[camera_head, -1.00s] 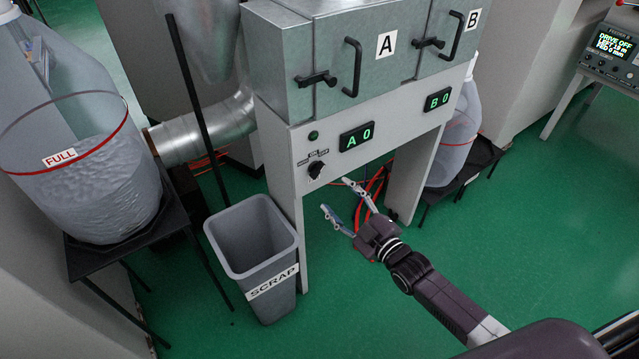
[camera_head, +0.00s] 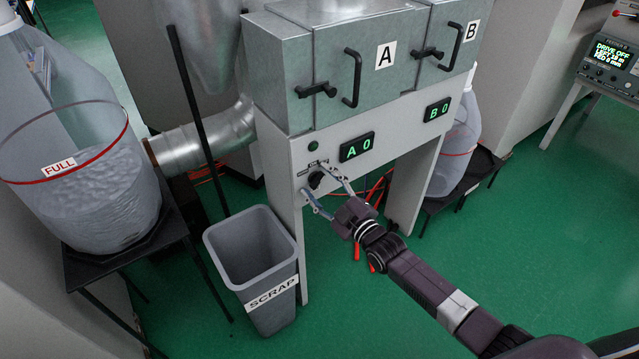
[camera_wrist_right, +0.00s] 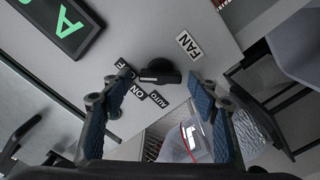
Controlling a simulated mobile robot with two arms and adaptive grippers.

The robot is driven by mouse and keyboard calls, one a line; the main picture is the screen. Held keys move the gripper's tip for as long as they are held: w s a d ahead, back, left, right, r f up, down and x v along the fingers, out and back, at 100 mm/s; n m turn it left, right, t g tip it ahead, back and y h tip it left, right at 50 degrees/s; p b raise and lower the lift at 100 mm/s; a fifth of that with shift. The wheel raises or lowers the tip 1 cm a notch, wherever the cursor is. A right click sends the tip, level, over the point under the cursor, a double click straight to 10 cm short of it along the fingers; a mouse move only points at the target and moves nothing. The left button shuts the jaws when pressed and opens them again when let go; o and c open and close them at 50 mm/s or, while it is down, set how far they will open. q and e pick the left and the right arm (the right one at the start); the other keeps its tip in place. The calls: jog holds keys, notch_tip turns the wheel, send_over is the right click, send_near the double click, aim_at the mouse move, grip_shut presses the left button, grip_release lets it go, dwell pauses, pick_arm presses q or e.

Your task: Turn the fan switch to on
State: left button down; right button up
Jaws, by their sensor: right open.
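The fan switch (camera_head: 316,180) is a black rotary knob on the grey front panel, below a green lamp. In the right wrist view the knob (camera_wrist_right: 160,72) has FAN, OFF, ON and AUTO labels around it. Its white mark is on the left side, near the OFF and ON labels; I cannot tell exactly which it points at. My right gripper (camera_head: 313,179) is open, with its fingertips near the knob. In the right wrist view one finger is on each side of the knob, apart from it. My left gripper is not in view.
A grey SCRAP bin (camera_head: 222,262) stands left of the panel's leg. Green displays A 0 (camera_head: 357,146) and B 0 (camera_head: 437,110) sit on the panel, under metal doors with black handles. Green floor is clear at right.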

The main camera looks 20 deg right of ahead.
jog(key=c, duration=1.2)
jog(key=shift+o, duration=0.2)
jog(key=shift+m, duration=0.3)
jog(key=m, duration=0.3)
jog(key=shift+d+m, duration=0.1)
jog(key=shift+m, duration=0.2)
jog(key=shift+d+m, duration=0.1)
jog(key=shift+m, duration=2.1)
jog(key=o, duration=1.2)
jog(key=shift+c, duration=0.2)
